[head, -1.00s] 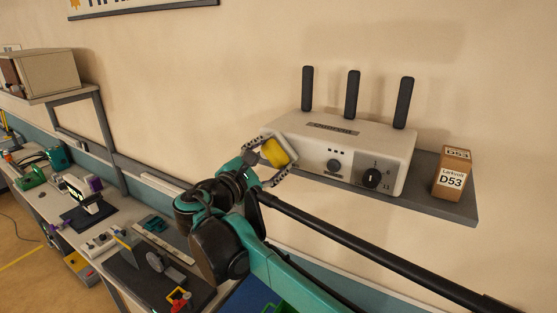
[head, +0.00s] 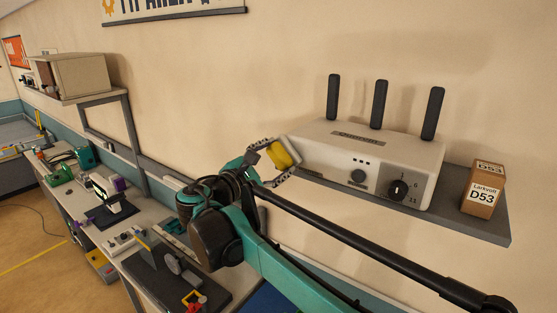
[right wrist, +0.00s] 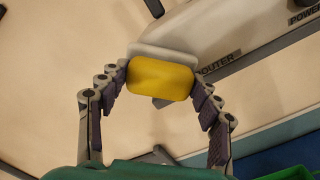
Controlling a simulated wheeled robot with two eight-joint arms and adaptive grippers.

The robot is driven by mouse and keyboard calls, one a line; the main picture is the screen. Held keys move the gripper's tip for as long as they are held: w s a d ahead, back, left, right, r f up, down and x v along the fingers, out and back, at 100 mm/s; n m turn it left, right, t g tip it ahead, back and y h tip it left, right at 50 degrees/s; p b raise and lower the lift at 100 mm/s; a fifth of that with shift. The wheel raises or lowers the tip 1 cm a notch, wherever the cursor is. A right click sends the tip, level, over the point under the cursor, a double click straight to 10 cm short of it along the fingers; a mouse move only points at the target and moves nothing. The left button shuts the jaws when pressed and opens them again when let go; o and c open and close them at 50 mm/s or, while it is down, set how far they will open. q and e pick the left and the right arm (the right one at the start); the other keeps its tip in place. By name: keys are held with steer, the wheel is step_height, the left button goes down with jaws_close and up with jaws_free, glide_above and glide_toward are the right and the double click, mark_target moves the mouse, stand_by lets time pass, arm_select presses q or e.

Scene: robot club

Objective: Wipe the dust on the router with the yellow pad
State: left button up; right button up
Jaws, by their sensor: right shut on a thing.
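The white router (head: 330,152) with three black antennas stands on a grey wall shelf. A dark label strip lies on its top; a dial and a knob are on its front. My right gripper (head: 281,160) is shut on the yellow pad (head: 282,153) at the router's left end. In the right wrist view, the pad (right wrist: 160,80) sits between the fingers with a whitish layer on its far side, near the router (right wrist: 215,30). I cannot tell whether pad and router touch. I cannot make out the dust clearly. My left gripper is not in view.
A brown box (head: 482,190) marked D53 stands right of the router on the shelf (head: 450,218). A cluttered workbench (head: 125,247) lies below left, with a beige cabinet (head: 75,75) on a raised shelf behind it. The wall left of the router is clear.

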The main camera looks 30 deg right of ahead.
steer(key=shift+s, duration=0.1)
steer(key=shift+v, duration=2.95)
steer(key=v, duration=0.3)
